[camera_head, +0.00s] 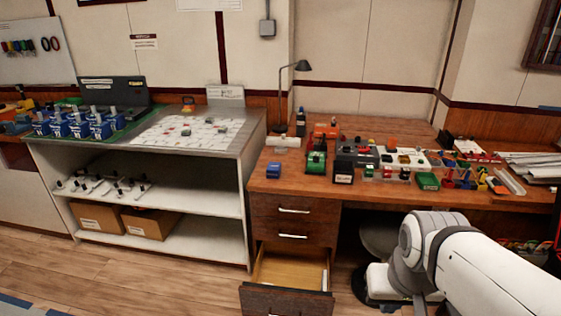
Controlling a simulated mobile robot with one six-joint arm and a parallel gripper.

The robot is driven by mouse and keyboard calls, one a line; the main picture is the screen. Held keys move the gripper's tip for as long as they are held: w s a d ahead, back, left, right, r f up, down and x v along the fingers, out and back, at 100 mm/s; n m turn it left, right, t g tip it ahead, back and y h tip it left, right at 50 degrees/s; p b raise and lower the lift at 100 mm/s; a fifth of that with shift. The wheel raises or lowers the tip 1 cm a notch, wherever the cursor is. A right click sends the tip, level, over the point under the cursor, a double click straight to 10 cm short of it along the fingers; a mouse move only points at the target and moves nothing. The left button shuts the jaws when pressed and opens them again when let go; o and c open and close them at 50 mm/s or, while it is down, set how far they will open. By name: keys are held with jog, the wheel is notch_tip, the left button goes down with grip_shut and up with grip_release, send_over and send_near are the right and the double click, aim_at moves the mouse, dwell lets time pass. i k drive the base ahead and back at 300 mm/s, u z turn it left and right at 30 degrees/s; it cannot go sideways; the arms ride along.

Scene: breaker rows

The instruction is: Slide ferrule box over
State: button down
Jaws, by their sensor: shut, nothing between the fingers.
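I cannot tell for sure which item is the ferrule box, as no label is readable at this size. Small boxes sit on the wooden desk (310,185). A blue box (273,170) is near its left front edge, with free wood around it. A black box (344,172) with a pale label stands near the front edge, right of a green device (316,163). A green open box (428,181) lies farther right near the front edge. My arm enters at lower right, in front of the desk; my gripper is not visible.
The desk's lowest drawer (287,299) stands open toward me. A desk lamp (302,66) is at the back. A steel-topped bench (240,130) adjoins on the left, with blue units (80,128) at its far left. A stool (378,238) is under the desk.

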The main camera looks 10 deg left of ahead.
aim_at(273, 169)
jog(key=u, duration=2.35)
jog(key=i, duration=2.7)
jog(key=z, duration=4.35)
jog(key=i, duration=0.2)
jog(key=u, duration=0.85)
